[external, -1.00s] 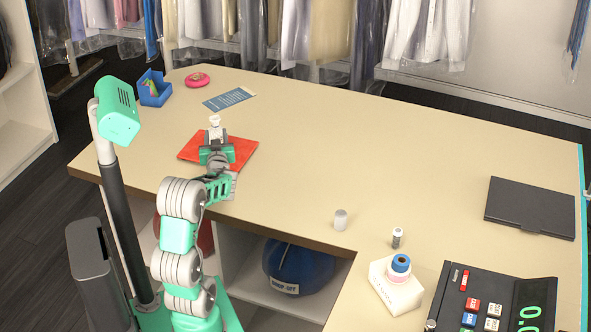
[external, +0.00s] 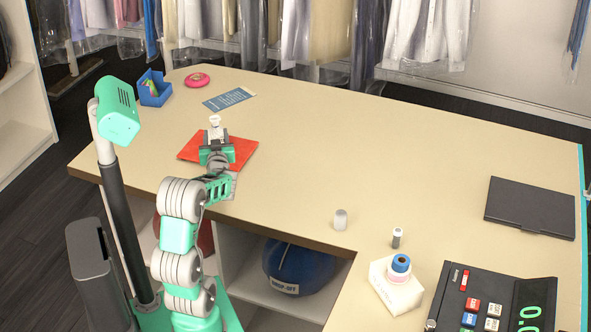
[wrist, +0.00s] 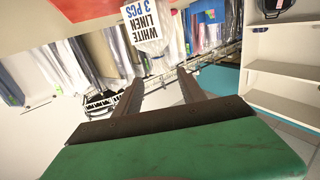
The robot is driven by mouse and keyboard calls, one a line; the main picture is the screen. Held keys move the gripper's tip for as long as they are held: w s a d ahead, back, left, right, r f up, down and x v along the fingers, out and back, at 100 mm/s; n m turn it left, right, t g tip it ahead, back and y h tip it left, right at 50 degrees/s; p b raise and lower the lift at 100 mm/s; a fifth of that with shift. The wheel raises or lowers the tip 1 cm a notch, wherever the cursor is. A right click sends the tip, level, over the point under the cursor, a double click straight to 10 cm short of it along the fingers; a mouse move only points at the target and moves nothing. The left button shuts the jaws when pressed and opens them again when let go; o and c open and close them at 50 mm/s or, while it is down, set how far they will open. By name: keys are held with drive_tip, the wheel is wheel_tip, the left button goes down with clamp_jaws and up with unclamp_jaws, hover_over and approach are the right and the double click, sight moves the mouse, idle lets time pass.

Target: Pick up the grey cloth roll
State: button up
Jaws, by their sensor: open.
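A small pale grey upright cylinder (external: 340,220) stands near the counter's inner front edge in the external view. It may be the grey cloth roll; I cannot be sure. A second, thinner grey cylinder (external: 397,238) with a dark top stands to its right. My gripper (external: 216,135) is over the red flat item at the left of the counter, well left of both cylinders. In the wrist view my gripper (wrist: 160,82) is open, with nothing held between its fingers. Neither cylinder can be made out in the wrist view.
The red flat item (external: 243,152) lies under my gripper. A white item (external: 215,120) shows just past the fingers; a white linen label (wrist: 147,22) shows beyond them in the wrist view. A blue bin (external: 154,90) stands back left, a register (external: 480,300) front right. The middle counter is clear.

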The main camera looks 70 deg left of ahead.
drive_tip(key=shift+o, duration=0.8)
drive_tip(key=shift+r, duration=0.15)
